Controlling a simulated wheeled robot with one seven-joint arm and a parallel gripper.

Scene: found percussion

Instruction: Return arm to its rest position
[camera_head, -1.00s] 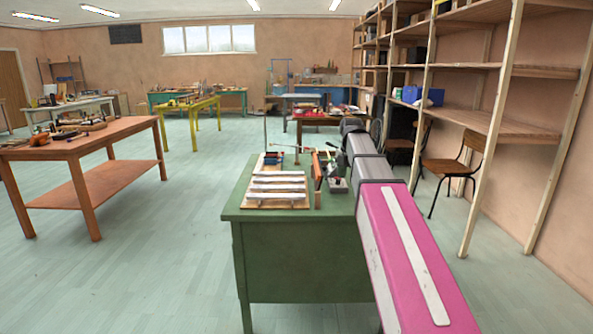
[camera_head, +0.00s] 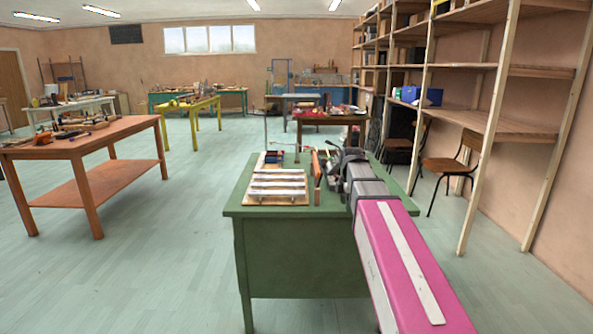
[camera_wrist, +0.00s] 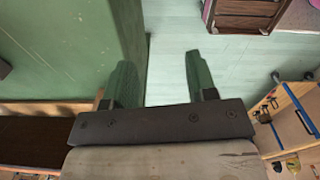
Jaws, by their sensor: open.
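My arm, pink with a white stripe, reaches forward along the right side of the green table (camera_head: 300,262) in the head view. Its grey far section and dark wrist lie low near the table's right edge. My gripper (camera_wrist: 158,66) shows in the wrist view with two green fingers spread apart and nothing between them. Pale floor shows in the gap, with a green surface (camera_wrist: 60,55) to the left of the fingers. In the head view the fingers are hard to make out among the dark parts on the table.
A board with pale metal bars (camera_head: 278,188) lies on the green table, beside an upright orange-brown piece (camera_head: 317,178). Wooden shelving (camera_head: 497,120) and a chair (camera_head: 452,166) stand at right. A brown workbench (camera_head: 85,140) stands at left, with open floor between.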

